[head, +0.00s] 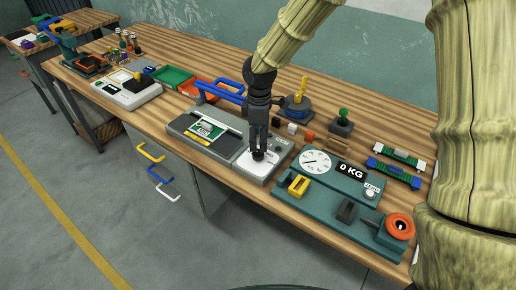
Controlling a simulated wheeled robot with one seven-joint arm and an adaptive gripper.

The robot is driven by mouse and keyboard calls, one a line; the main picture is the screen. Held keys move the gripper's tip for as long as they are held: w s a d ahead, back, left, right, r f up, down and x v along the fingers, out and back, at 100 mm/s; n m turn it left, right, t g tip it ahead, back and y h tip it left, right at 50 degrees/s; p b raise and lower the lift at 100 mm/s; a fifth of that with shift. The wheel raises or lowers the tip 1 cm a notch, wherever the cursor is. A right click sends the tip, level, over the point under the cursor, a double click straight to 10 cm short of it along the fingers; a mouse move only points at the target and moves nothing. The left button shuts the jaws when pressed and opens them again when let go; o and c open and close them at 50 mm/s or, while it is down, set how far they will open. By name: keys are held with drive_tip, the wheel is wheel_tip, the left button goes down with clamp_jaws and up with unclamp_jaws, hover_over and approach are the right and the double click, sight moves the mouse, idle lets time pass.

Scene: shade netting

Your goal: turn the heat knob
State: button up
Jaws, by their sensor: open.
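A grey machine (183,123) with a blue lever handle stands near the front of the wooden bench, in the middle of the head view. Its right part has a white plate (249,164) with a dark round knob (258,156) on it, which looks like the heat knob. My gripper (258,148) points down right over this knob, with its fingers open. The fingers cover part of the knob, and I cannot tell whether they touch it. Any mark showing the knob's angle is hidden or too small to read.
Behind my gripper stand a blue base with a yellow handle (300,92) and a green-knobbed block (342,122). Green (172,78) and orange trays lie left.

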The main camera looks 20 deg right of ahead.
sight(259, 153)
drive_tip(key=shift+f+p, duration=0.55)
drive_tip(key=shift+f, duration=2.5)
drive_tip(key=c, duration=1)
